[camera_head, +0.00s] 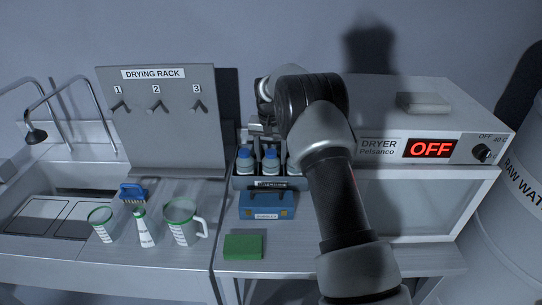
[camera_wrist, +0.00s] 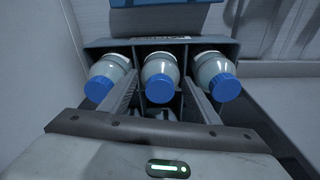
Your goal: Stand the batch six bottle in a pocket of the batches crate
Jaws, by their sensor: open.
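In the head view two show clearly (camera_head: 245,160) (camera_head: 270,160), the third partly behind my arm. I cannot read any batch number, so cannot tell which is batch six. My gripper (camera_wrist: 160,84) is open, its fingers on either side of the middle bottle. Contact is unclear.
A blue box with a handle (camera_head: 266,205) is in front of the crate, with a green block (camera_head: 243,246) nearer. The dryer (camera_head: 430,200) stands right. Left are a drying rack (camera_head: 150,135), green-rimmed vessels (camera_head: 183,222), a blue brush (camera_head: 132,192) and a sink.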

